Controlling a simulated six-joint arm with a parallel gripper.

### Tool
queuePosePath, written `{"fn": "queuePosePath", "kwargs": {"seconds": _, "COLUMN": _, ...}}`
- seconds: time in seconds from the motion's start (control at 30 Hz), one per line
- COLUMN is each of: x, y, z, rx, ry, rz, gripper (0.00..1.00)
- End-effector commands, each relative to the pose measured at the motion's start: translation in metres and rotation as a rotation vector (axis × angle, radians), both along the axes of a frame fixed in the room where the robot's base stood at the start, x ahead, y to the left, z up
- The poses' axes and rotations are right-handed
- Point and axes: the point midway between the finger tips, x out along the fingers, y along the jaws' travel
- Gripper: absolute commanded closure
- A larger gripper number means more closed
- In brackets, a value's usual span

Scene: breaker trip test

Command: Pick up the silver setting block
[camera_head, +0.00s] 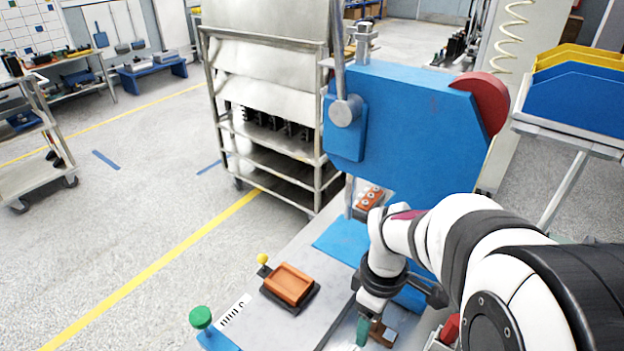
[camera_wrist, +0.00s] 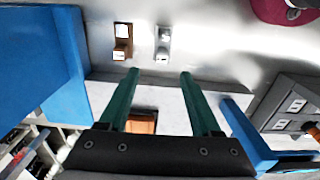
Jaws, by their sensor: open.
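The silver setting block (camera_wrist: 163,44) stands upright in the wrist view, just beyond my fingertips and roughly in line with the gap between them. A brown block with a pale top (camera_wrist: 122,42) stands to its left. My gripper (camera_wrist: 159,72) has two green fingers spread apart, with nothing held between the tips. In the head view my gripper (camera_head: 364,332) points down at the bottom of the picture, close to the brown block (camera_head: 378,333). I cannot make out the silver block for sure in the head view, where the gripper and arm cover much of this area.
A large blue machine (camera_head: 410,120) with a red wheel rises behind my arm. An orange block on a black base (camera_head: 289,284) and a green knob (camera_head: 201,318) are on the bench at left. A blue wall (camera_wrist: 35,60) flanks the wrist view's left side.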

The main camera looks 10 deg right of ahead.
Motion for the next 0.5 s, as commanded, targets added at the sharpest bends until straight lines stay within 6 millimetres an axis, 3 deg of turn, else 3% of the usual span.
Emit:
{"fn": "queuePosePath", "kwargs": {"seconds": 0.2, "x": -0.003, "y": 0.002, "z": -0.063, "rx": 0.003, "ry": 0.008, "rz": -0.004, "gripper": 0.35}}
{"fn": "queuePosePath", "kwargs": {"seconds": 0.5, "x": -0.003, "y": 0.006, "z": -0.112, "rx": 0.003, "ry": 0.007, "rz": -0.004, "gripper": 0.35}}
